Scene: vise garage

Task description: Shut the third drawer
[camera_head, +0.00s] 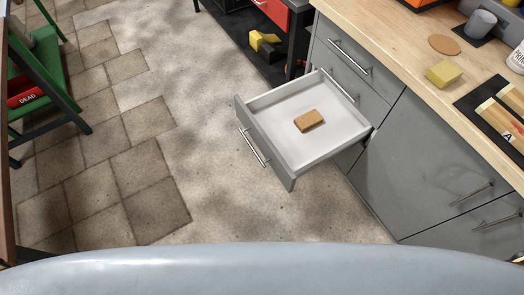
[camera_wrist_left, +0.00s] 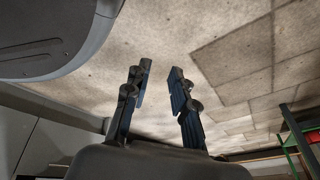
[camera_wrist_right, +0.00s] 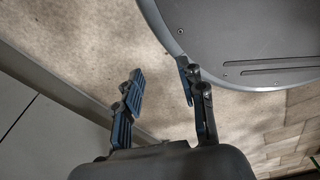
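One grey drawer (camera_head: 258,109) stands pulled out from the grey cabinet, below a closed top drawer (camera_head: 354,67). A brown block (camera_head: 309,121) lies in it. Its bar handle (camera_head: 252,147) is on the front panel, facing left toward the open floor. Another bar handle (camera_head: 340,85) shows on a closed front just behind the open drawer. Neither gripper shows in the head view. My left gripper (camera_wrist_left: 160,82) is open and empty above the floor in its wrist view. My right gripper (camera_wrist_right: 163,84) is open and empty in its own view.
The wooden worktop (camera_head: 400,38) holds a yellow sponge (camera_head: 443,73), a cork disc (camera_head: 444,45) and a grey cup (camera_head: 481,23). Cabinet doors (camera_head: 430,150) are closed. A green shelf (camera_head: 47,62) stands at left. The floor (camera_head: 215,190) left of the drawer is clear.

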